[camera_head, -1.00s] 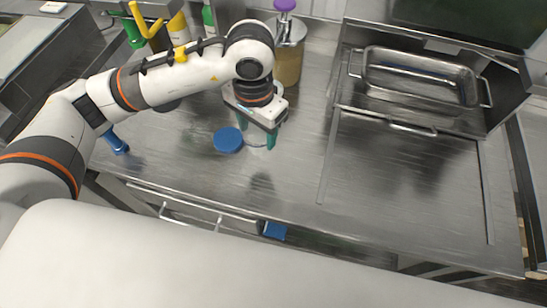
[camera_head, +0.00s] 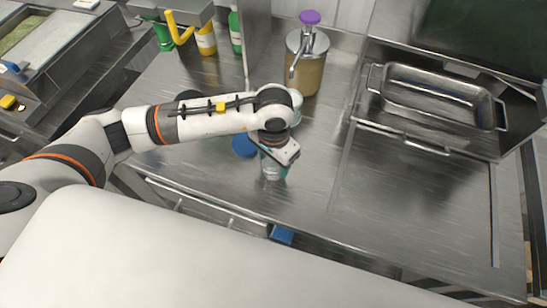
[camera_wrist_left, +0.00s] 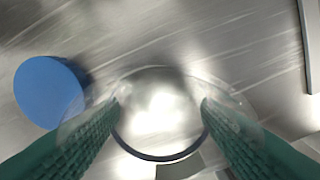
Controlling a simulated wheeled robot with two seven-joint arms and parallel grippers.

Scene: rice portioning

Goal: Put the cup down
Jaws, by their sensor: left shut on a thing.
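My left gripper (camera_head: 272,170) is shut on a clear, see-through cup (camera_wrist_left: 160,120) low over the front part of the steel counter. In the left wrist view, the green fingers press on both sides of the cup, and a dark curved edge shows on it. The cup shows only partly in the head view (camera_head: 270,172), below the gripper. I cannot tell whether its bottom touches the counter. My right gripper is not in view.
A pump container (camera_head: 306,70) stands behind. A steel tray (camera_head: 440,92) sits at the right. Counter right of the cup is clear.

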